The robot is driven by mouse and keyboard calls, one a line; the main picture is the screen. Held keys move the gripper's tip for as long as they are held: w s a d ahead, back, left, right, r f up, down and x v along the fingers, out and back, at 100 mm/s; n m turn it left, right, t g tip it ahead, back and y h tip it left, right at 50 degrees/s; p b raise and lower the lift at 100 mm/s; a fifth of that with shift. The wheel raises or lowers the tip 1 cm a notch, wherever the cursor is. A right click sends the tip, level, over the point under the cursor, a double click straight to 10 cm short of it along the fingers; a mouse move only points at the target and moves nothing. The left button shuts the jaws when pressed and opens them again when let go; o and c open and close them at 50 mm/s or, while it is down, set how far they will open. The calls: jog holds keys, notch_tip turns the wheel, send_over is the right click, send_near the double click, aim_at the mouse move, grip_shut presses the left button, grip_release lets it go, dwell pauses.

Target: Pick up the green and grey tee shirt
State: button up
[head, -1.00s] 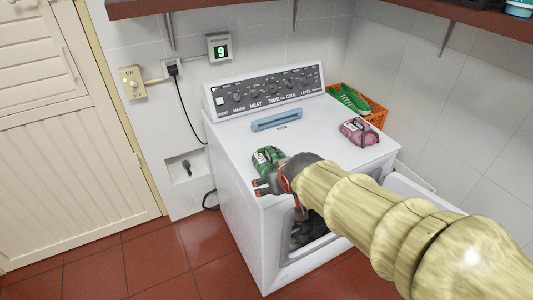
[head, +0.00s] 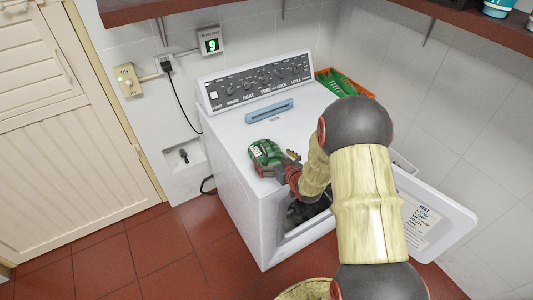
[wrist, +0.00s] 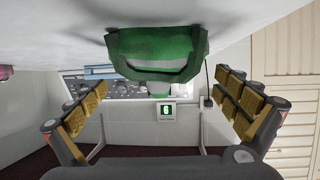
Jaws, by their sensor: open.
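The green and grey tee shirt (head: 266,153) is a folded, mostly green bundle with a pale label-like patch. It lies on the white machine's top near the front left edge. My gripper (head: 289,167) is beside it at its right front, open and empty. In the wrist view, which is upside down, the shirt (wrist: 160,46) is ahead and lies between the lines of the two spread fingers. The open gripper (wrist: 165,95) shows there with yellow-brown pads, and no contact with the shirt is visible.
The white machine (head: 235,137) has its front door (head: 437,222) open at the right. A blue bar (head: 269,111) lies behind the shirt. An orange basket (head: 365,82) with green cloth stands at the back right. A pink item (wrist: 6,72) shows at the wrist view's left edge.

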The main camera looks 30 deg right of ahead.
aim_at(266, 150)
jog(key=x, duration=0.4)
jog(key=r+x, duration=0.1)
jog(key=shift+w+d+f, duration=0.1)
jog(key=shift+w+f, duration=0.05)
jog(key=shift+w, duration=0.45)
jog(key=shift+c, duration=1.3)
jog(key=c, duration=0.9)
jog(key=shift+c, duration=0.3)
